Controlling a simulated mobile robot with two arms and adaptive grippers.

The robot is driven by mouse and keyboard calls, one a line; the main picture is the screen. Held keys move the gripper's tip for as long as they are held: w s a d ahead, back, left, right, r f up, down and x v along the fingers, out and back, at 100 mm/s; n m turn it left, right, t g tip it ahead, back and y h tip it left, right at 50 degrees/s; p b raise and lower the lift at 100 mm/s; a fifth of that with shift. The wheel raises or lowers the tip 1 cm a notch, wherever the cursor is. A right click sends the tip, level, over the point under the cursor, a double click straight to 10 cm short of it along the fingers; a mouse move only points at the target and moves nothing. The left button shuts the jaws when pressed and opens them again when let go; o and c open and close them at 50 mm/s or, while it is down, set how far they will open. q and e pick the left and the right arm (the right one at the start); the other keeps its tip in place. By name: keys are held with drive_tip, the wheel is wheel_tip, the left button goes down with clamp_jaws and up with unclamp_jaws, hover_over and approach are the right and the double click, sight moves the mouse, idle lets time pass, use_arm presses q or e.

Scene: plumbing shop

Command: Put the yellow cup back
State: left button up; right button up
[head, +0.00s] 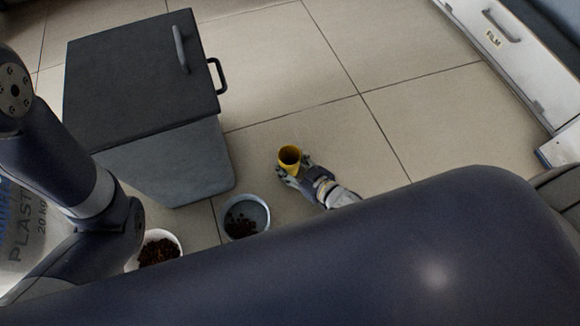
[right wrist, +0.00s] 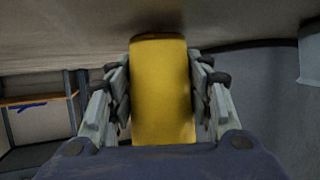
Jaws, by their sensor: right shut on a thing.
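The yellow cup (head: 290,157) is in the middle of the head view, with its open top facing up toward the camera. My right gripper (head: 291,170) is shut on it, seen over the tiled floor. In the right wrist view the yellow cup (right wrist: 163,90) fills the space between the two fingers of my right gripper (right wrist: 161,95), one finger on each side. The cup's inside is dark, and I cannot tell whether anything is in it. My left gripper is not in view.
A grey bin with a dark lid and handle (head: 140,75) stands at the left. A grey bowl (head: 262,213) and a white bowl (head: 176,237), both with brown pieces, sit near it. A white drawer unit (head: 520,65) is at upper right. Open floor lies between.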

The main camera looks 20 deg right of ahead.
drive_tip(key=shift+f, duration=0.1)
drive_tip(key=shift+f, duration=0.15)
drive_tip(key=o, duration=1.1)
